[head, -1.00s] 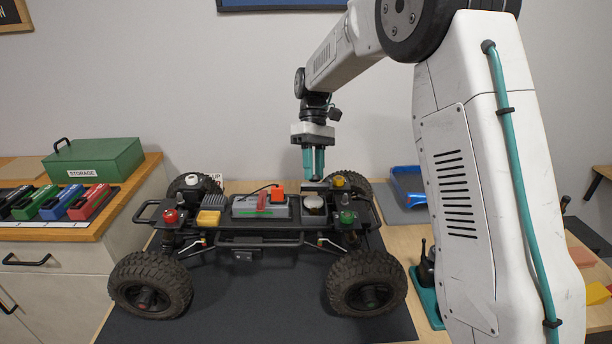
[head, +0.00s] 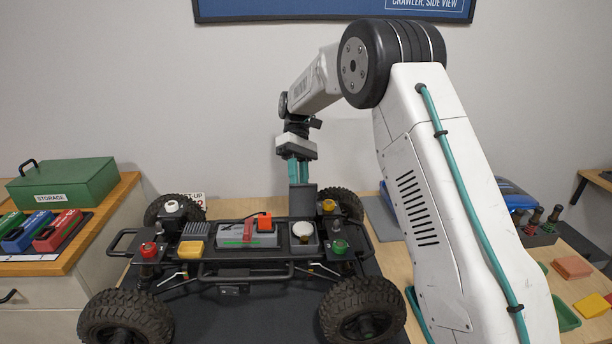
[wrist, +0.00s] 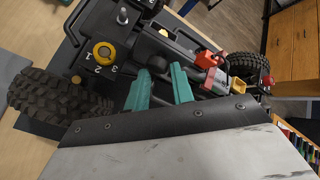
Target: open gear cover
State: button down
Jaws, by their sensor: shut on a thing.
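The crawler (head: 245,262) stands on a dark mat. A dark grey plate (head: 303,202), which looks like the gear cover, stands about upright at the back right of its deck. A pale round part (head: 302,230) shows uncovered in front of it. My gripper (head: 299,181) points down from above with its teal fingers at the plate's top edge, shut on it. In the wrist view, the fingers of my gripper (wrist: 160,75) have a small dark piece (wrist: 157,65) between their tips. The rest of the plate cannot be made out there.
Close by on the deck are a yellow knob (head: 328,206), a green knob (head: 339,246) and a grey box with an orange block (head: 264,222). A green storage box (head: 64,184) is on the left cabinet. A small rack (head: 540,230) stands to the right of my arm.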

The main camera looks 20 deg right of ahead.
jog(key=shift+w+d+f+g, duration=0.1)
jog(key=shift+w+f+g, duration=0.1)
jog(key=shift+f+g, duration=0.5)
jog(key=shift+r, duration=0.1)
